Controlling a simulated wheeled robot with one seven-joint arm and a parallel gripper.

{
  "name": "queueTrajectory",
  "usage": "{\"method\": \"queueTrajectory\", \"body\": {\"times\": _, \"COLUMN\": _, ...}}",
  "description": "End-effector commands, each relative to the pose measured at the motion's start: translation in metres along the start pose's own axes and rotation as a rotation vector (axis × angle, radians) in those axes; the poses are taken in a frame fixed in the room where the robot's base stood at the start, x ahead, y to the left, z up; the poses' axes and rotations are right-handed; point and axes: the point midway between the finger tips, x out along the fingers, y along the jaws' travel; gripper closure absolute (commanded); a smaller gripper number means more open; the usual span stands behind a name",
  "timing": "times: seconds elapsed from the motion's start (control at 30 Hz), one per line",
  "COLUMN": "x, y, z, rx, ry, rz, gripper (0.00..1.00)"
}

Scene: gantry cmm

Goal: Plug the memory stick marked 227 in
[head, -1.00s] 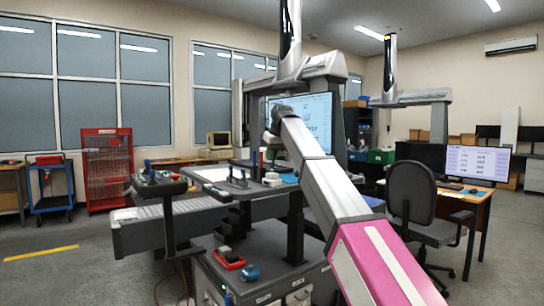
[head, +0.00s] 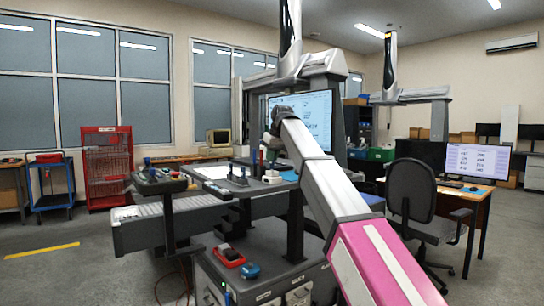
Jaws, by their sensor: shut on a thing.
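My gripper (head: 268,144) is at the far end of my arm, over the dark-topped bench of the measuring machine and in front of the large screen. It is small and partly hidden by my wrist. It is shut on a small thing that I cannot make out. No memory stick with the mark 227 can be read in the head view, and no socket for it can be told apart. A large screen (head: 312,118) behind my wrist shows dark text too small to read.
The gantry machine (head: 318,66) rises behind my arm. A tray stand (head: 160,184) with small tools is at left. An office chair (head: 412,200) and desk monitor (head: 478,159) stand right.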

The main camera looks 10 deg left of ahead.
Motion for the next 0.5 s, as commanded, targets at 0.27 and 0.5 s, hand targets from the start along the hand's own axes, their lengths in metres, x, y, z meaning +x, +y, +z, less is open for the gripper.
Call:
{"method": "queueTrajectory", "body": {"times": 0.27, "x": 0.0046, "y": -0.0001, "z": 0.0021, "rx": 0.000, "ry": 0.000, "rz": 0.000, "gripper": 1.00}}
{"method": "queueTrajectory", "body": {"times": 0.5, "x": 0.0085, "y": 0.0000, "z": 0.0037, "rx": 0.000, "ry": 0.000, "rz": 0.000, "gripper": 1.00}}
